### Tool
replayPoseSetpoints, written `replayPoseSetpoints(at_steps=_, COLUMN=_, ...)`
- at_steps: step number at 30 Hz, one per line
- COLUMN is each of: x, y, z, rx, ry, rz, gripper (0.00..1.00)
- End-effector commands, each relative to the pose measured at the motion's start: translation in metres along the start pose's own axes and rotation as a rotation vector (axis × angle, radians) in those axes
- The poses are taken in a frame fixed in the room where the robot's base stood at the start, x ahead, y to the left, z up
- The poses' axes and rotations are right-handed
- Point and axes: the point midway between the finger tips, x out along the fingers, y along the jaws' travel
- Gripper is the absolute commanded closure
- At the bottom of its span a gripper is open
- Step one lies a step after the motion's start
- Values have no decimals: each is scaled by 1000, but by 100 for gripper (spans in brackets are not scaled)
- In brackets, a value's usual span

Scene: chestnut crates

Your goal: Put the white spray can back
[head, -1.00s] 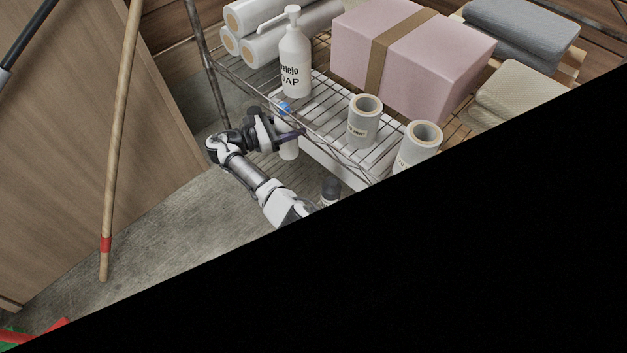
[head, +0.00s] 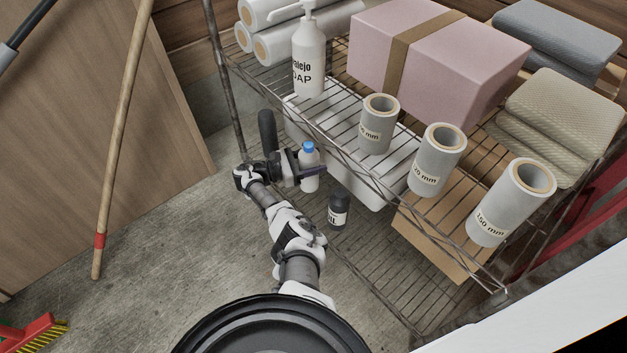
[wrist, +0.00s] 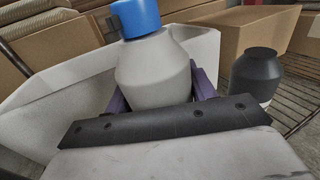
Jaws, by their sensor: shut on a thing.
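The white spray can (head: 309,178), a pale bottle shape with a blue cap (head: 308,147), stands about upright at the front left of the wire rack in the head view. My gripper (head: 312,171) is shut on its body, with purple fingers on either side. In the wrist view the can (wrist: 155,75) fills the middle between the fingers, its blue cap (wrist: 136,15) cut by the top edge. Its base is hidden behind the gripper there. I cannot tell whether it touches the lower shelf.
A black bottle (head: 339,212) stands to the can's right on the lower shelf. A white bin (head: 375,190) and a cardboard box (head: 440,240) are behind. Above are the upper shelf's wire edge (head: 345,160), a soap bottle (head: 308,65) and grey tubes (head: 377,125).

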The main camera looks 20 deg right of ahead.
Motion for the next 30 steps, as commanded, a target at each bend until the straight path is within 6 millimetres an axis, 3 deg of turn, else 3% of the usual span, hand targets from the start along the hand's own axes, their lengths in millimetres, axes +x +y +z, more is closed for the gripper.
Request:
replayPoseSetpoints(at_steps=1, x=0, y=1, z=-10, rx=2, ry=-2, rz=1, gripper=84)
replayPoseSetpoints(at_steps=8, x=0, y=1, z=-21, rx=2, ry=-2, rz=1, gripper=84)
replayPoseSetpoints(at_steps=16, x=0, y=1, z=-58, rx=1, ry=-2, rz=1, gripper=84)
replayPoseSetpoints(at_steps=29, x=0, y=1, z=-62, rx=2, ry=-1, rz=0, gripper=84)
replayPoseSetpoints(at_steps=30, x=0, y=0, z=-61, rx=1, ry=0, rz=0, gripper=41)
